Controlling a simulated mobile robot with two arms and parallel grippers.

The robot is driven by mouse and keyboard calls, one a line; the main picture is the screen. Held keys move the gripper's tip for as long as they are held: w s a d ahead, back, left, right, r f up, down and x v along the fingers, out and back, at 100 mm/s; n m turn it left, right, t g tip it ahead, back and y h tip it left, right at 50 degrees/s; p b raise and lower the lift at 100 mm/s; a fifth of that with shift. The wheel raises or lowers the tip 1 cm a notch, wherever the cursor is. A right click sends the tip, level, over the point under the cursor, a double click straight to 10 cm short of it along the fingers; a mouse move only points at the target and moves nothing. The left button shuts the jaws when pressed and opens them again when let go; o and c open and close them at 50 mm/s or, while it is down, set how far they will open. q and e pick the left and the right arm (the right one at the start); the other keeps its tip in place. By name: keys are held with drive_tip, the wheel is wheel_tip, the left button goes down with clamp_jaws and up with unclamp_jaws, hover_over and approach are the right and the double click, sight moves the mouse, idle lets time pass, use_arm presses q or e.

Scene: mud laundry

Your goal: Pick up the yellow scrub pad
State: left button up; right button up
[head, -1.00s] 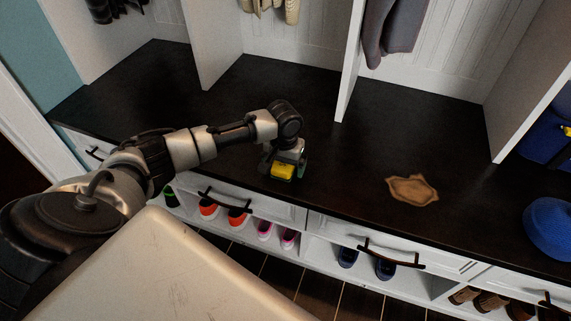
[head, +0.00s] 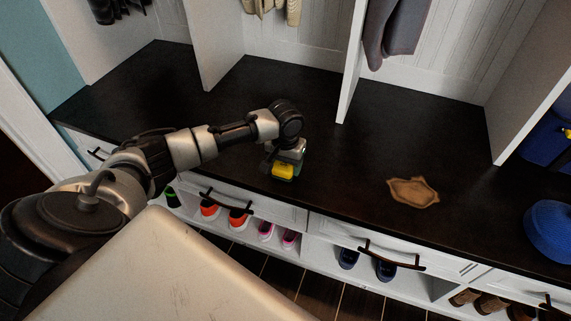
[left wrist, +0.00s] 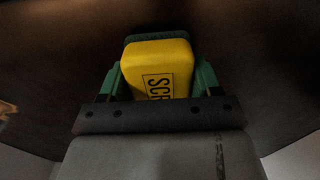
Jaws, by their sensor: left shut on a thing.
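The yellow scrub pad (head: 283,171) is between the fingers of my left gripper (head: 284,173), at the dark bench top near its front edge. In the left wrist view the pad (left wrist: 160,66) shows a yellow face with dark lettering and a dark green layer at its far end. The green fingers of my left gripper (left wrist: 160,82) are shut on its two sides. I cannot tell whether the pad still touches the bench. My right gripper is not in view.
The dark bench top (head: 340,150) is clear around the gripper. A brown cloth-like piece (head: 413,192) lies to the right, and a blue rounded item (head: 551,229) farther right. White dividers (head: 352,70) rise behind. Drawers and several shoes are below the front edge.

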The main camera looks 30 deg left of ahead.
use_arm(q)
wheel_tip(320, 180, up, 4)
drive_tip(key=shift+f+p, duration=0.1)
drive_tip(key=shift+p, duration=0.7)
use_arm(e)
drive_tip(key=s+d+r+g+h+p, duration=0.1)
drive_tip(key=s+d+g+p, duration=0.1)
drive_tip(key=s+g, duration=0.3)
use_arm(q)
drive_tip(key=w+d+r, duration=0.3)
drive_tip(key=d+r, duration=0.3)
drive_tip(key=d, duration=0.5)
drive_tip(key=shift+w+r+p, duration=0.3)
drive_tip(key=shift+p, duration=0.1)
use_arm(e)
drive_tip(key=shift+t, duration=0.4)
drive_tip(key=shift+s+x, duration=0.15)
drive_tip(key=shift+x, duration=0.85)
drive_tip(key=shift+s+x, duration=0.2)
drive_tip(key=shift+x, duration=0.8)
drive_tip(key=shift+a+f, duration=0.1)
